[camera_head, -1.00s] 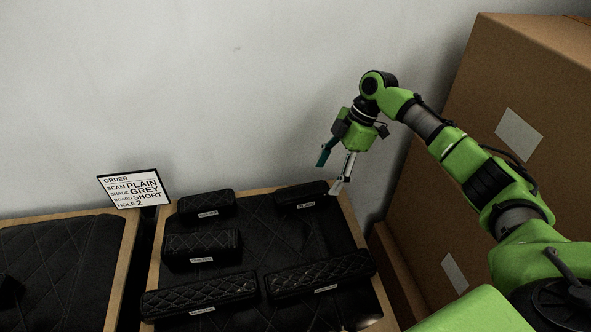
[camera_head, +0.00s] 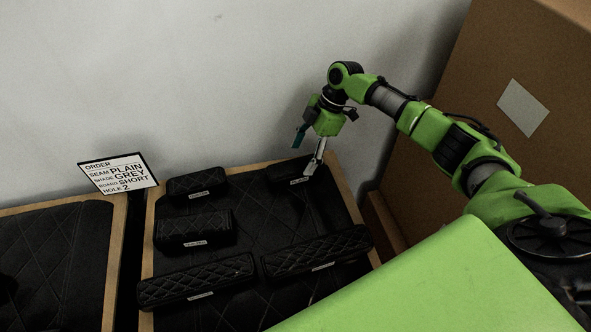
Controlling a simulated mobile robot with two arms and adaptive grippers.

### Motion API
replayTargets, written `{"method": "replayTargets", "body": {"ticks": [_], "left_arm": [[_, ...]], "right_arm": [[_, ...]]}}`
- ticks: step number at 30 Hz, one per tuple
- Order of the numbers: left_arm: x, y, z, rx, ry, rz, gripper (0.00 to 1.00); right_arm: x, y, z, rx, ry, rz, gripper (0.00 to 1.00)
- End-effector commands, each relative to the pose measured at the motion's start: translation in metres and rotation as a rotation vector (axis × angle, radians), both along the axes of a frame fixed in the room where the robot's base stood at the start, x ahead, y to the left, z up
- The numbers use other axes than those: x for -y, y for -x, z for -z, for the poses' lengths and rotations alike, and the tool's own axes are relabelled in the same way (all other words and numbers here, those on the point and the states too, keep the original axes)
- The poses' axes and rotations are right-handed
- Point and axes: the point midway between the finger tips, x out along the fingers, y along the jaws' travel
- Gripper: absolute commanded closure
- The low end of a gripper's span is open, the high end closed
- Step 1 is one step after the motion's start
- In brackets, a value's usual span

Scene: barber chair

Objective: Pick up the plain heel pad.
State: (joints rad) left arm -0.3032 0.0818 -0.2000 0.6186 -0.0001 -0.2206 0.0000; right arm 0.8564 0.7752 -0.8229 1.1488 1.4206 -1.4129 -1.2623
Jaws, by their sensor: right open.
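Several black pads lie on a dark quilted tray with a wooden rim (camera_head: 147,225). A smooth-looking pad (camera_head: 283,173) lies at the tray's back right, and another smooth-looking pad (camera_head: 197,184) at its back left. Their labels are too small to read, so I cannot tell which is the heel pad. My right gripper (camera_head: 306,154) is open and empty at the back right pad, pointing down. One finger overlaps the pad's right end in the picture; I cannot tell whether it touches. My left gripper is not in view.
A quilted pad (camera_head: 195,231) and two long quilted pads (camera_head: 196,281) (camera_head: 318,252) lie nearer. An order card (camera_head: 118,173) reads plain, grey, short, hole 2. A second tray (camera_head: 113,250) is at left. A cardboard box (camera_head: 455,80) stands at right, the wall behind.

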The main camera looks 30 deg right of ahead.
Motion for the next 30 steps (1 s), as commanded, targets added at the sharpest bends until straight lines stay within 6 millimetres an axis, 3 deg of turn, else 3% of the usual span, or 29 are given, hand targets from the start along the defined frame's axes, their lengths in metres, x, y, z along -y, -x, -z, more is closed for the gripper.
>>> {"method": "replayTargets", "body": {"ticks": [7,12,20,25,30], "left_arm": [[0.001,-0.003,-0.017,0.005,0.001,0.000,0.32],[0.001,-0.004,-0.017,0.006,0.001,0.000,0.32],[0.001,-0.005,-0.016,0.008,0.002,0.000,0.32],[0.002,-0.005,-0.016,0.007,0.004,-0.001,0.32],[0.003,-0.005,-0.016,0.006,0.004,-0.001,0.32]], "right_arm": [[-0.013,0.005,0.027,-0.005,0.000,0.000,0.33],[-0.020,0.002,0.046,-0.002,-0.001,0.001,0.33],[-0.021,0.002,0.049,-0.002,0.000,0.001,0.33],[-0.020,0.002,0.049,-0.002,0.000,0.001,0.78],[-0.021,0.002,0.048,0.000,-0.001,0.001,0.80]]}}
